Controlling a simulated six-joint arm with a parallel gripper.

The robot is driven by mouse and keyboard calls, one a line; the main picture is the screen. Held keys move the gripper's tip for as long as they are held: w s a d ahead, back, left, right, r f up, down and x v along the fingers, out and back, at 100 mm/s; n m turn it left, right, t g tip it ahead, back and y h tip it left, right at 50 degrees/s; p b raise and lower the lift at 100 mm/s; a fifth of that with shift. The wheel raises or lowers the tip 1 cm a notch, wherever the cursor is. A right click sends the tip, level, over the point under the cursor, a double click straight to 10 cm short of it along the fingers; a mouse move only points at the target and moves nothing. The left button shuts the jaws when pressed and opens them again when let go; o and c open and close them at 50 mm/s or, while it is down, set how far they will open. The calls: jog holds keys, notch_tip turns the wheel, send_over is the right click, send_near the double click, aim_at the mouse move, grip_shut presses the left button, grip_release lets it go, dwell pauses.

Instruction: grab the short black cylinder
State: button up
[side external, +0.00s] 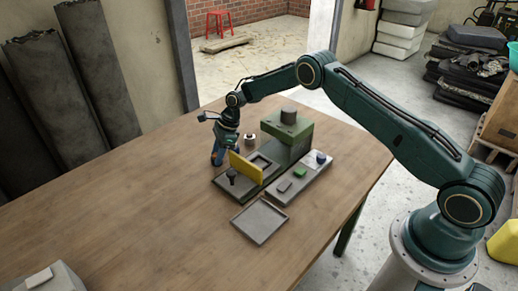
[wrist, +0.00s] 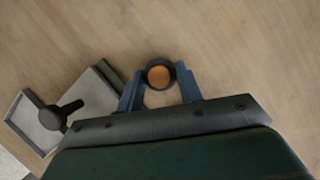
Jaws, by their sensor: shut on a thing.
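In the wrist view a short black cylinder (wrist: 159,65) sits between the blue fingertips of my gripper (wrist: 160,80). I look at its round end, a black rim around an orange-brown middle; I cannot tell whether it is hollow. The fingers are shut on its two sides. In the side view my gripper (side external: 217,157) points down, low over the wooden table, just left of the yellow plate. The cylinder is too small and hidden there to make out clearly. I cannot tell whether it touches the table.
Right of my gripper stand a yellow upright plate (side external: 246,167), a black knob (side external: 232,177) on a grey base and a green block (side external: 290,135) with a dark cylinder on top. A grey tray (side external: 259,222) lies in front.

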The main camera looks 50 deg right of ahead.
jog(key=shift+r, duration=0.1)
notch_tip(320, 180, up, 20)
dwell(0.7)
dwell(0.6)
